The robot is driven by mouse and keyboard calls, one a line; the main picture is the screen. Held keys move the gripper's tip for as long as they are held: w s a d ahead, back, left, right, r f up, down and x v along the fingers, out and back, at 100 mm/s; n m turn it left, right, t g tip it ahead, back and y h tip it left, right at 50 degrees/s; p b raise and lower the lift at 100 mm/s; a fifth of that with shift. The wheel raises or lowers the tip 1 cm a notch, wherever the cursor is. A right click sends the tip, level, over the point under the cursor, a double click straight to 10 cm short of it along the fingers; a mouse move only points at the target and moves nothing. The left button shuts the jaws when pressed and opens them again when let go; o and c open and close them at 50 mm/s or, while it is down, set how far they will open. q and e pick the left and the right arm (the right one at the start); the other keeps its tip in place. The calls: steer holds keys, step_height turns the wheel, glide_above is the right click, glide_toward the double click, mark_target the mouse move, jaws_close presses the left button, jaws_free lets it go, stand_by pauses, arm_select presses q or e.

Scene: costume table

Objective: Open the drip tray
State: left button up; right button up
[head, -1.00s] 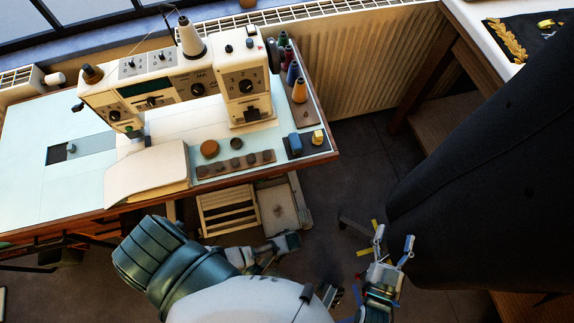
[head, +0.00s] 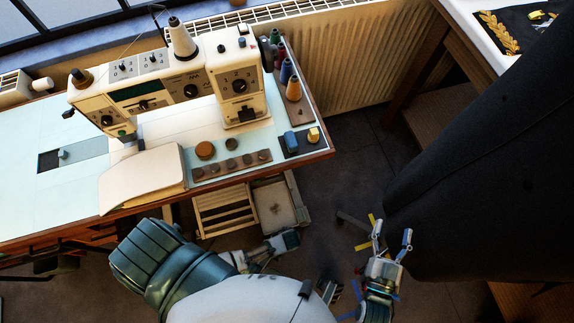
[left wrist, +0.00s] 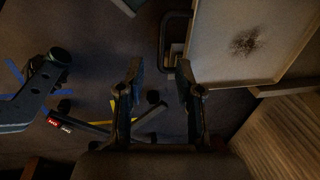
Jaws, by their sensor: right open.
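A pale shallow tray (head: 274,205) with a dark speckled stain, which looks like the drip tray, sits low under the sewing table's right end. It also shows at the upper right of the left wrist view (left wrist: 221,51). I cannot tell how far out it is. My left gripper (head: 291,239) is just below the tray in the head view. My right gripper (head: 391,238) is open and empty, over the floor beside the black form.
The sewing table (head: 325,150) carries a sewing machine (head: 155,95) and thread cones. A slatted crate (head: 224,211) stands left of the tray. A large black form (head: 490,170) fills the right side. Coloured strips lie on the floor near my right gripper.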

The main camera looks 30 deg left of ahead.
arm_select(q)
step_height(320, 180, up, 7)
steer(key=d, duration=0.1)
steer(key=shift+s+d, duration=0.15)
steer(key=shift+s, duration=0.25)
steer(key=shift+r, duration=0.1)
